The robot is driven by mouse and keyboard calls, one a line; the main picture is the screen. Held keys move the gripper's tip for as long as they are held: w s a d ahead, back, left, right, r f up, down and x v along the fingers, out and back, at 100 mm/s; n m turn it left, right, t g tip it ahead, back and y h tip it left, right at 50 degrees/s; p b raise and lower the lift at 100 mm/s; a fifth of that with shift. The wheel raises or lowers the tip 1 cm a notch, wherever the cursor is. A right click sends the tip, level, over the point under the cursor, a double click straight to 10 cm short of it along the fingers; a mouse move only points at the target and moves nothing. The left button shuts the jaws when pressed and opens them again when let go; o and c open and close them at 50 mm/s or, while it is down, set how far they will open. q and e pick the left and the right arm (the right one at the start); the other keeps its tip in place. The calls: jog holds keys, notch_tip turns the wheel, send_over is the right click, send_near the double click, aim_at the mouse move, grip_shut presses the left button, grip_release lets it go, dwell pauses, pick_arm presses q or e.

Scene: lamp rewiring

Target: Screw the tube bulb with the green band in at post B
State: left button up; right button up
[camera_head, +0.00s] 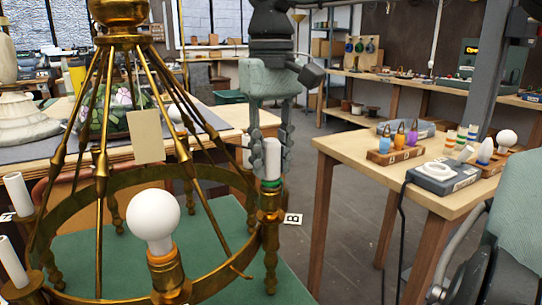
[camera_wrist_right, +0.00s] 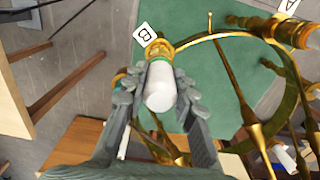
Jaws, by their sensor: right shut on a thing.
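The tube bulb with the green band (camera_head: 272,156) is white and stands upright at the brass cup of post B (camera_head: 270,212). Its green band shows just above the cup rim; how deep the base sits is hidden. My right gripper (camera_head: 268,165) comes down from above, shut around the white tube. In the right wrist view the tube (camera_wrist_right: 160,90) lies between the fingers (camera_wrist_right: 157,88), with the brass cup (camera_wrist_right: 160,50) behind it. The label B (camera_head: 293,218) is beside the post. My left gripper is not in view.
The brass lamp frame (camera_head: 95,190) with slanting rods stands on a green mat (camera_head: 120,250). A round white bulb (camera_head: 153,216) sits in the front post; tube bulbs (camera_head: 16,194) stand at left. A side table (camera_head: 350,147) at right holds bulbs in wooden blocks and a grey device (camera_head: 440,177).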

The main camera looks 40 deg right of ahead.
grip_shut()
jog(key=m, duration=0.8)
jog(key=shift+b, duration=0.3)
jog(key=m, duration=0.5)
jog(key=shift+w+b, duration=0.1)
jog(key=shift+b, duration=0.25)
jog(key=m, duration=0.3)
